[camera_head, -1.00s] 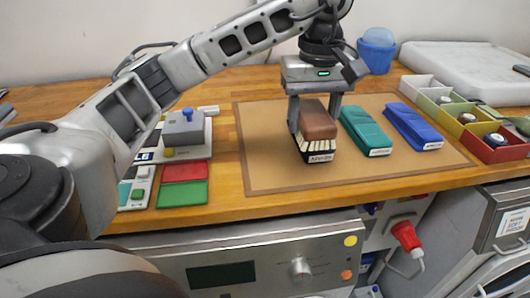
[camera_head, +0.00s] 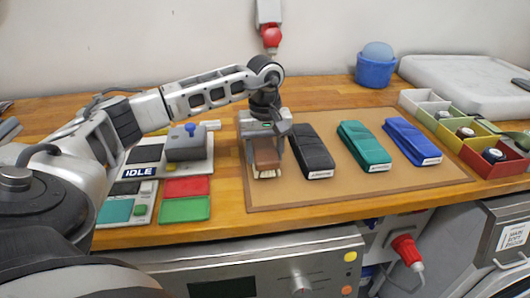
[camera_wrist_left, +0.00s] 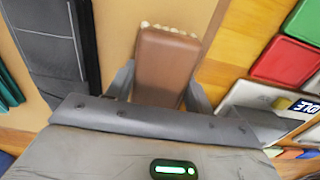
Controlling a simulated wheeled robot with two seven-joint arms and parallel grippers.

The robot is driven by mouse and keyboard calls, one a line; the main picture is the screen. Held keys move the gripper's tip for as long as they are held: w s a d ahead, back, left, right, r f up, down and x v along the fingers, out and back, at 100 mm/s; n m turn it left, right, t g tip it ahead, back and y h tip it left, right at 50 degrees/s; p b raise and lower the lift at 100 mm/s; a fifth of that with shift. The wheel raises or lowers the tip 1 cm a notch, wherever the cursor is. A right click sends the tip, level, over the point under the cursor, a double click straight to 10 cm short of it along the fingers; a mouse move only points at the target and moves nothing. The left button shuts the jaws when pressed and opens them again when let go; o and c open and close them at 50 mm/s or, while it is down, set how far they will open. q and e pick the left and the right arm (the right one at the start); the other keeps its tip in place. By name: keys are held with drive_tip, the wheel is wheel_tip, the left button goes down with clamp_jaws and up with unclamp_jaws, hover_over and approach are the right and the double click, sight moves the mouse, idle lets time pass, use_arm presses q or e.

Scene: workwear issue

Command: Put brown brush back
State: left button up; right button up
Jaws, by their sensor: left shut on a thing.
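The brown brush (camera_head: 267,160) has a brown block back and pale bristles at its near end. My left gripper (camera_head: 265,168) is shut on it, above the left part of the tan mat (camera_head: 340,193). In the left wrist view the brown brush (camera_wrist_left: 166,66) sits between the fingers of the gripper (camera_wrist_left: 160,90). I cannot tell whether the bristles touch the mat. A black brush-shaped piece (camera_head: 311,150) lies just right of it, also seen in the left wrist view (camera_wrist_left: 55,50). My right gripper is not in view.
A teal piece (camera_head: 363,146) and a blue piece (camera_head: 411,141) lie further right on the mat. Red (camera_head: 187,187) and green (camera_head: 185,209) pads and a grey device (camera_head: 186,144) stand left. Coloured bins (camera_head: 490,165) are at the right, a blue tub (camera_head: 375,69) behind.

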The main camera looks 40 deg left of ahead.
use_arm(q)
drive_tip(key=shift+f, duration=0.55)
drive_tip(key=o, duration=1.1)
drive_tip(key=shift+f, duration=0.1)
